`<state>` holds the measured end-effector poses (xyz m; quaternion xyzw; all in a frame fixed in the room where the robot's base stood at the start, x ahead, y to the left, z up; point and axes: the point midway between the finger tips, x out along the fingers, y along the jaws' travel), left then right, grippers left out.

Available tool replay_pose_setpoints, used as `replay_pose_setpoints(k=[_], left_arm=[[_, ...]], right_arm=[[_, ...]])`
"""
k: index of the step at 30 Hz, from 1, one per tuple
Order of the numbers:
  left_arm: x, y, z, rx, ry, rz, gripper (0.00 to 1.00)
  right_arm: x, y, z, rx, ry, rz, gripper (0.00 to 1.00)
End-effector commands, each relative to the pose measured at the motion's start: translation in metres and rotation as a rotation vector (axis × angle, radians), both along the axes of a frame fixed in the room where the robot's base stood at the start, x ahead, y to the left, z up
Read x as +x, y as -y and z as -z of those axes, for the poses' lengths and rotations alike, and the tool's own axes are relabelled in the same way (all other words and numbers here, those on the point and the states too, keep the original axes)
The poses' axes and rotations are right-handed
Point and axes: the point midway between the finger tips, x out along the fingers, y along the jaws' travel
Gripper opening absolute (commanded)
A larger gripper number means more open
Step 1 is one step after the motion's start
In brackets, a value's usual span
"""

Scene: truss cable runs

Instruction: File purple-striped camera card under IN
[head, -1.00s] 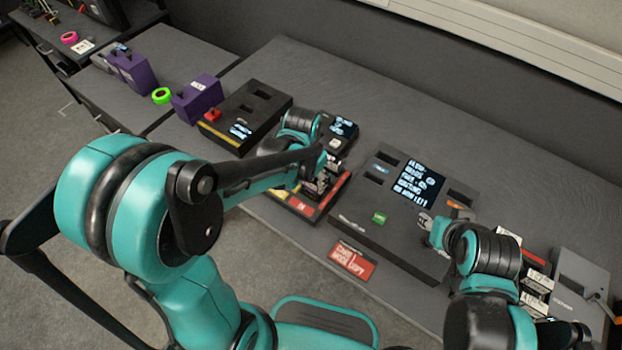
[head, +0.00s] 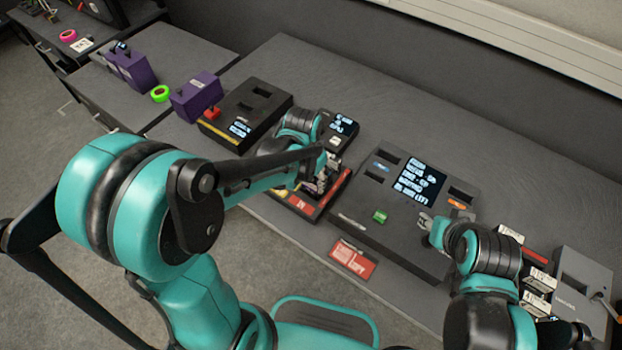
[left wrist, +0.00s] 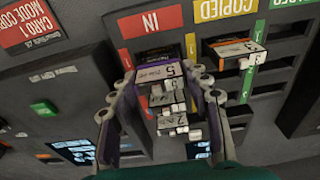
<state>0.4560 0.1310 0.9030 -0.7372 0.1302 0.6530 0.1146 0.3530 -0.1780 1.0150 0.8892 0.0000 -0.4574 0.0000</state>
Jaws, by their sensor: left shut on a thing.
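In the left wrist view, my left gripper (left wrist: 165,103) is shut on a card with a purple edge and a white label reading 5 (left wrist: 158,73). The card is in the column below the red IN label (left wrist: 150,21), in line with it. More white-labelled cards (left wrist: 172,120) show below it between the fingers. How far the held card sits in a slot is hidden. In the head view my left gripper (head: 318,183) is over the tray with the red IN strip (head: 301,204). My right gripper (head: 428,228) is by the dark copier (head: 385,232); its finger opening is unclear.
A card (left wrist: 234,50) sits under the yellow COPIED label (left wrist: 223,10). A red sign (head: 352,259) lies at the table's front edge. A black box (head: 247,112) and purple cases (head: 196,97) stand left. A grey unit (head: 583,285) stands right. The table's back is clear.

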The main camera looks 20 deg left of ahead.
Motion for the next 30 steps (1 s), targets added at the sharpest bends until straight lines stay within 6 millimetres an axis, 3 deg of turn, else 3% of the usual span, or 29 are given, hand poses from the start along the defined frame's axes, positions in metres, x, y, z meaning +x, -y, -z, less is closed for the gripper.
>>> replay_pose_setpoints(k=[30], left_arm=[[0.0000,0.0000,0.0072,0.000,0.000,0.000,0.18]], right_arm=[[0.0000,0.0000,0.0063,0.000,0.000,0.000,0.40]])
